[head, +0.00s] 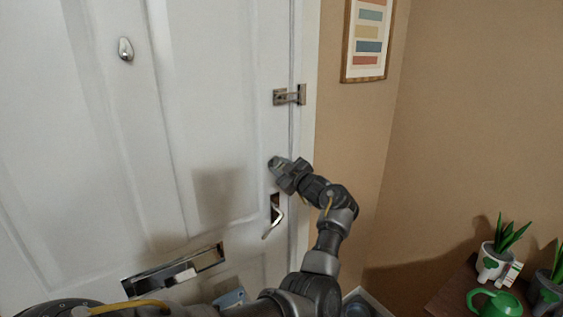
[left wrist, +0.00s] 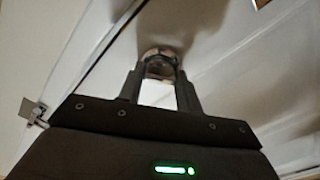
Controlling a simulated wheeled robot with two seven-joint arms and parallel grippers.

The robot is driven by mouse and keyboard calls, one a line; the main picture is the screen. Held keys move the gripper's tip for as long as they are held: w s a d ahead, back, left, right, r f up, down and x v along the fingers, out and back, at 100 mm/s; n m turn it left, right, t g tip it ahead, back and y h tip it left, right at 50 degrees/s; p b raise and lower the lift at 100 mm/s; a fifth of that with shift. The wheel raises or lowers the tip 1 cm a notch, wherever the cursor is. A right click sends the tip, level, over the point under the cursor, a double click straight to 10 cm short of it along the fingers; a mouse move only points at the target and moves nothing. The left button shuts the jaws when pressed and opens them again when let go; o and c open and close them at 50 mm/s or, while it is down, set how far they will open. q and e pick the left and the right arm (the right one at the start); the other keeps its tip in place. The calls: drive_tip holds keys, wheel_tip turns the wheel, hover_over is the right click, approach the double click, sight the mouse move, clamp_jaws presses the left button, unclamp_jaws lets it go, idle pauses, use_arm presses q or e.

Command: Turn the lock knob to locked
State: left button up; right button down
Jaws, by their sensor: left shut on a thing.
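The lock knob (left wrist: 160,62) is a small rounded metal piece on the white door (head: 85,130). In the left wrist view it sits between my left gripper's fingertips. My left gripper (head: 277,163) reaches the door near its right edge, above the lever handle (head: 273,218). In the left wrist view my left gripper (left wrist: 160,75) is shut on the knob. The fingers hide part of the knob, and I cannot tell which way it is turned. My right gripper is not in view.
A metal latch (head: 289,95) is on the door edge above my gripper. A letter slot (head: 173,270) is low on the door. A framed picture (head: 367,40) hangs on the wall. Potted plants (head: 494,262) and a green watering can (head: 494,302) stand on a wooden table (head: 447,299) at right.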

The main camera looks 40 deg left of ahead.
use_arm(q)
drive_tip(key=m+p, duration=0.1)
drive_tip(key=m, duration=0.1)
drive_tip(key=r+m+p, duration=0.1)
drive_tip(key=m+p, duration=0.1)
drive_tip(key=shift+w, duration=0.1)
drive_tip(key=shift+m+p, duration=0.8)
drive_tip(key=shift+m, duration=0.5)
drive_tip(key=shift+f, duration=0.1)
drive_tip(key=o, duration=0.7)
drive_tip(key=shift+c, duration=0.2)
drive_tip(key=o, duration=0.3)
drive_tip(key=shift+f, duration=0.15)
drive_tip(key=shift+f, duration=0.15)
